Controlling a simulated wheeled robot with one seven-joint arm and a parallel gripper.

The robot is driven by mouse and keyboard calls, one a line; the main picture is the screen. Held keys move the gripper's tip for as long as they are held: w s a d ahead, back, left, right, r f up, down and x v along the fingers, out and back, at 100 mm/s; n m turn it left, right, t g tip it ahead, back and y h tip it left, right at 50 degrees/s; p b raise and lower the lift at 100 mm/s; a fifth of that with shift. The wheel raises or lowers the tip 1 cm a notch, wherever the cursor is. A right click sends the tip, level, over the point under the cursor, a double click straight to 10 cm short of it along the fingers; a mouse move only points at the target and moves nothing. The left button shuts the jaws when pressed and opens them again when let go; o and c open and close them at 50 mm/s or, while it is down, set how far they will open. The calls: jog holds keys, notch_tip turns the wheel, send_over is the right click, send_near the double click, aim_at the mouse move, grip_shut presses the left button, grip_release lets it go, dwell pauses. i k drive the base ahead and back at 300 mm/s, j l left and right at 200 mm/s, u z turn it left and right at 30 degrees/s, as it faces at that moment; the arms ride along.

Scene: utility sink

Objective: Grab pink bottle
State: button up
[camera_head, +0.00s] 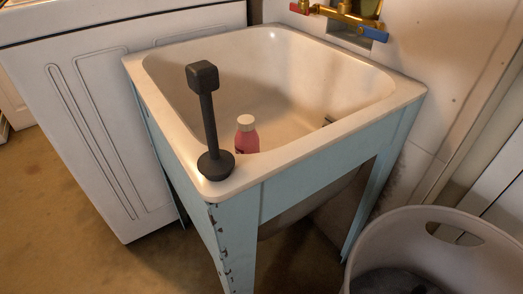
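The pink bottle (246,141) with a pale cap stands about upright inside the white utility sink (330,134), close behind its front rim. The rim hides the bottle's lower end.
A faucet (345,14) with red and blue handles is on the back wall. A white appliance (90,110) stands at left and a grey bin (430,250) at front right. Bare floor shows at front left.

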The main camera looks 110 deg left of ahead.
aim_at(246, 139)
jog(key=k+l, duration=0.4)
jog(key=k, duration=0.25)
jog(key=u, duration=0.45)
jog(key=k+u, duration=0.1)
jog(key=u, duration=0.75)
jog(key=k+u, duration=0.15)
jog(key=u, duration=0.25)
